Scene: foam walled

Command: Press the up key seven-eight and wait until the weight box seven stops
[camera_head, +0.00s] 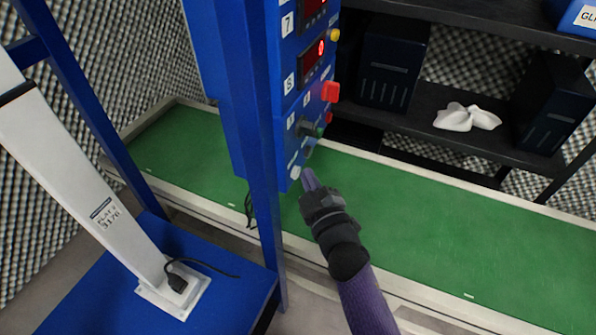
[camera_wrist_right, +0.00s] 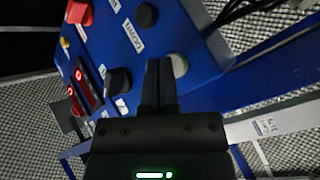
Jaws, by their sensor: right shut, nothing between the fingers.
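The blue control panel (camera_head: 262,110) stands at the middle left in the head view, with a label 7 (camera_head: 288,24) and red-lit displays (camera_head: 312,56). Its lower face carries a pale round button (camera_head: 294,172) and dark buttons. I cannot tell which one is the up key seven-eight. My right gripper (camera_head: 309,178) is shut and empty at the panel's lower edge. In the right wrist view its fingertips (camera_wrist_right: 158,64) overlap the panel beside the pale button (camera_wrist_right: 179,65); contact is unclear. A dark round button (camera_wrist_right: 146,16) is beyond them. I cannot identify weight box seven. My left gripper is not in view.
A red mushroom button (camera_head: 330,91) sticks out of the panel. A black knob (camera_wrist_right: 118,80) shows in the wrist view. A green belt-like surface (camera_head: 420,215) lies behind my right arm. Dark shelves (camera_head: 440,125) hold black boxes and a white object (camera_head: 467,117).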

